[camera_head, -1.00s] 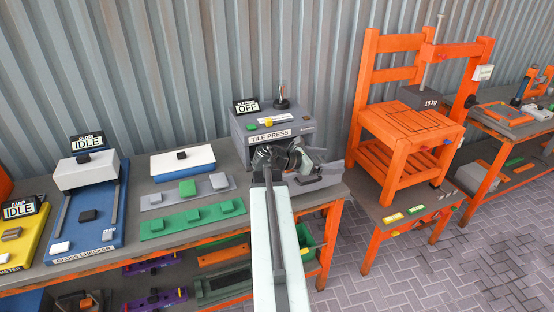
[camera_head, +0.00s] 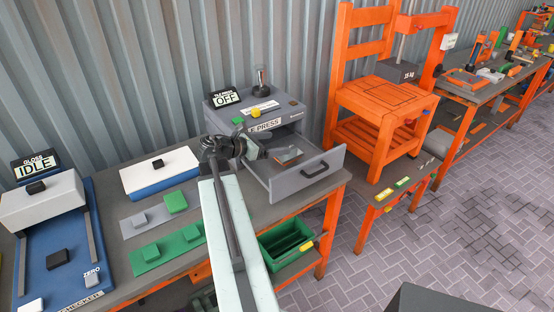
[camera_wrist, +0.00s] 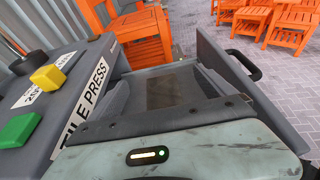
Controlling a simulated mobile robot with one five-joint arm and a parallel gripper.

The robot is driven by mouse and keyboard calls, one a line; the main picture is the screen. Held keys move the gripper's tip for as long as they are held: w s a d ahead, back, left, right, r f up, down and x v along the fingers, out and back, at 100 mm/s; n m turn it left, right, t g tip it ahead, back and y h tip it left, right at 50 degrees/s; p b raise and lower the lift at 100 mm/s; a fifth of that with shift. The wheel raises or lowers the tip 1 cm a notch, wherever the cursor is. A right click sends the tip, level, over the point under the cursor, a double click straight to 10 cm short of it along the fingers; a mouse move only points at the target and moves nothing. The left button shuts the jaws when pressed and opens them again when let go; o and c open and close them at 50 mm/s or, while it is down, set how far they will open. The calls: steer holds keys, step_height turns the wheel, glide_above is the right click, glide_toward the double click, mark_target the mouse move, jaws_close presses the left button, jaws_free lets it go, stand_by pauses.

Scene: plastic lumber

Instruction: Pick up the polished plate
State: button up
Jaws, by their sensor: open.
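A flat brownish-grey plate (camera_head: 287,156), which looks like the polished plate, lies in the open drawer (camera_head: 322,171) of the grey tile press (camera_head: 262,103). In the wrist view the plate (camera_wrist: 165,92) lies on the drawer floor, partly hidden at its near side by a dark part of my gripper. My gripper (camera_head: 254,150) is open and empty at the left side of the drawer, close to the plate. Its fingertips are small and partly hidden in the head view, and I cannot tell its exact height above the drawer.
The press sign reads OFF. Left of my arm are green and grey strips with blocks (camera_head: 165,248) and a blue gloss checker (camera_head: 62,235) reading IDLE. A green bin (camera_head: 286,240) sits below the bench. An orange chair-like stand (camera_head: 385,105) is at the right.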

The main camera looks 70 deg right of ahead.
steer(key=f+b, duration=0.2)
steer(key=f, duration=0.1)
steer(key=w+f+b, duration=0.1)
steer(key=f+b, duration=0.1)
steer(key=shift+f, duration=0.25)
steer(key=shift+b+x, duration=0.45)
steer(key=shift+x, duration=0.9)
steer(key=b+x, duration=0.1)
steer(key=x, duration=0.1)
steer(key=b+x, duration=0.1)
steer(key=x, duration=0.1)
steer(key=shift+d+f, duration=0.1)
steer(key=shift+f, duration=0.25)
steer(key=shift+s+d, duration=0.25)
steer(key=c, duration=1.7)
step_height(320, 180, up, 10)
steer(key=p, duration=1)
steer(key=shift+r, duration=0.2)
steer(key=shift+f, duration=0.1)
